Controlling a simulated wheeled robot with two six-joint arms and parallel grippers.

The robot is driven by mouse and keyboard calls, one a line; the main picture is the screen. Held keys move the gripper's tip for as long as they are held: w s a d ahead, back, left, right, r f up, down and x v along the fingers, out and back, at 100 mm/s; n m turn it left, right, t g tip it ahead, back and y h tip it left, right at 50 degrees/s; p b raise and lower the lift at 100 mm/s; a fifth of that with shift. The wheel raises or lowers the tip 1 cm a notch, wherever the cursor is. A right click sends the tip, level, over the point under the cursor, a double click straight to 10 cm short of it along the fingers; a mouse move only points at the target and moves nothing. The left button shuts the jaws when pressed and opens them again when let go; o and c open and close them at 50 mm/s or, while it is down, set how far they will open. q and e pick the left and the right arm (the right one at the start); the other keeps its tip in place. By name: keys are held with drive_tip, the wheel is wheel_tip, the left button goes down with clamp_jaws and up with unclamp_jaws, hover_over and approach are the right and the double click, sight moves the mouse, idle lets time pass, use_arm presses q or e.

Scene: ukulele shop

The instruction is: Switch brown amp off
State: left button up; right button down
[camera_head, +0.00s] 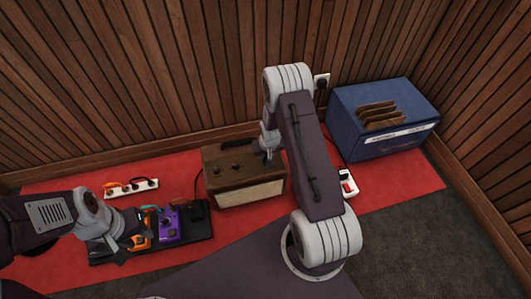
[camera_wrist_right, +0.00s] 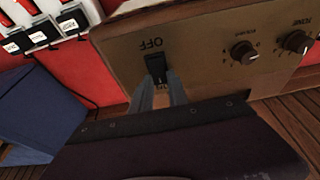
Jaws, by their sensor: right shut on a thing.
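The brown amp (camera_head: 225,170) stands on the red mat against the wood wall, with knobs on its top panel and a pale grille in front. In the right wrist view its panel (camera_wrist_right: 205,65) shows a black switch (camera_wrist_right: 155,68) below an upside-down OFF label. A label on the near side is mostly hidden. My right gripper (camera_wrist_right: 158,88) is shut on the switch, its two grey fingertips at the switch's near end. In the head view this gripper (camera_head: 267,150) is at the amp's top right corner. My left gripper (camera_head: 130,240) is over the pedalboard, its jaw opening unclear.
The black pedalboard (camera_head: 187,242) carries orange and purple pedals. A white strip (camera_head: 130,187) with plugs lies behind it. A blue crate (camera_head: 375,145) stands at the back right. A white power strip (camera_head: 347,184) with a red switch lies right of my right arm.

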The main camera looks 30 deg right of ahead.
drive_tip(key=c, duration=1.3)
unclamp_jaws()
drive_tip(key=shift+r, duration=0.1)
drive_tip(key=p+v, duration=0.6)
drive_tip(key=v, duration=0.3)
drive_tip(key=shift+a, duration=0.1)
